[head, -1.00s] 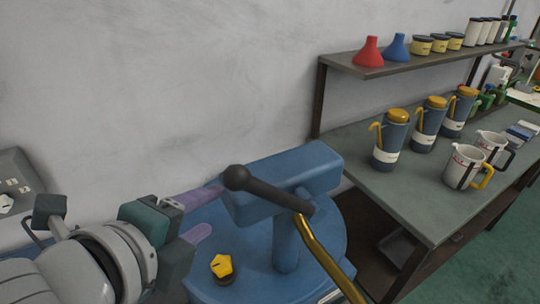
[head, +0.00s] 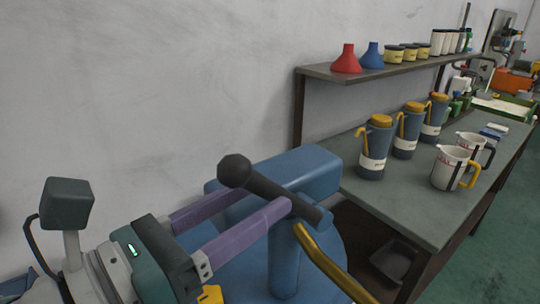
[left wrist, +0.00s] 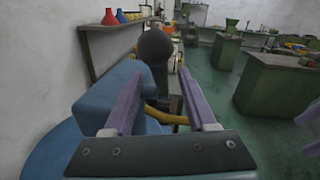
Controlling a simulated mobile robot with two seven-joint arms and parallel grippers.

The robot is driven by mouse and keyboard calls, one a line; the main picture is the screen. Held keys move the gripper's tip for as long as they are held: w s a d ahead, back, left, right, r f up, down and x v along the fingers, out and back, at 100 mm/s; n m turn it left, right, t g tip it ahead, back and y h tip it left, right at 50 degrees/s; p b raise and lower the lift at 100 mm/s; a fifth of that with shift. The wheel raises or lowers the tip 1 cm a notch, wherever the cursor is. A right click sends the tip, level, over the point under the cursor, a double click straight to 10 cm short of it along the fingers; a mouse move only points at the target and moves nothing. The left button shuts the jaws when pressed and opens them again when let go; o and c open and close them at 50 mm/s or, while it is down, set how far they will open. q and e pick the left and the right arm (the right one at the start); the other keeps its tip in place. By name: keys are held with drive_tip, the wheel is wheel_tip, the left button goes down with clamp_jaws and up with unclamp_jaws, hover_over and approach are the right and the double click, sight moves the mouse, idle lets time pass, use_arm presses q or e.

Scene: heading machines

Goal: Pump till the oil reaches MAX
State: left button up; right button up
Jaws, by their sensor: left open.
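The pump is a blue drum (head: 335,250) with a blue block-shaped head (head: 310,170) on a post, low in the head view. Its black lever (head: 262,186) with a round knob (head: 235,170) slants across the head's front; the knob also shows in the left wrist view (left wrist: 155,47). My left gripper (head: 265,203) is open, its two purple fingers reaching to the lever, one on each side as seen from the wrist. I cannot tell whether they touch it. A brass pipe (head: 325,255) curves down from the pump. No oil level or MAX mark shows.
A bench (head: 400,205) at right holds blue oil jugs (head: 375,150) with yellow lids and white measuring cups (head: 450,168). A shelf (head: 400,68) above carries red and blue funnels and tins. The wall stands close behind the pump. Green floor is free at far right.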

sight(271, 190)
use_arm(q)
drive_tip(key=shift+x, duration=1.75)
clamp_jaws()
